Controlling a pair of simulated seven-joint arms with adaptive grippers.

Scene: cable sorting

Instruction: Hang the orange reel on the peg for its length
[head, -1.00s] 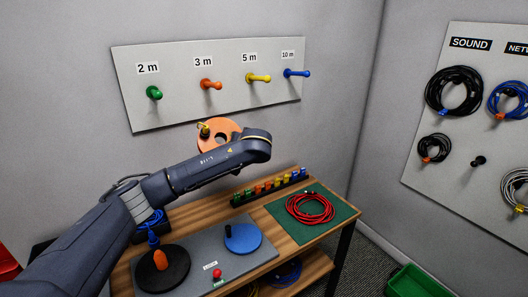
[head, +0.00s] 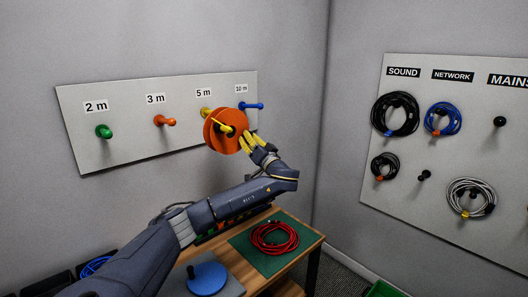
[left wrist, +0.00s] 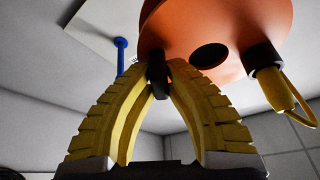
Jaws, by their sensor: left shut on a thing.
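The orange reel (head: 226,140) is up in the air in front of the peg board (head: 130,140), by the 5 m label. My left gripper (head: 250,140) is shut on it at its right side; in the left wrist view the yellow fingers (left wrist: 158,75) close on a dark part at the rim of the reel (left wrist: 205,20). The reel's dark centre hole (left wrist: 209,57) and a yellow-and-black plug (left wrist: 270,82) show there. My right gripper is out of view.
The green 2 m peg (head: 104,131), orange 3 m peg (head: 164,120) and blue 10 m peg (head: 252,106) are bare. Below are a red cable coil (head: 275,238) on a green mat (head: 245,257) and a blue disc (head: 207,279). A second board (head: 450,130) holds cables at right.

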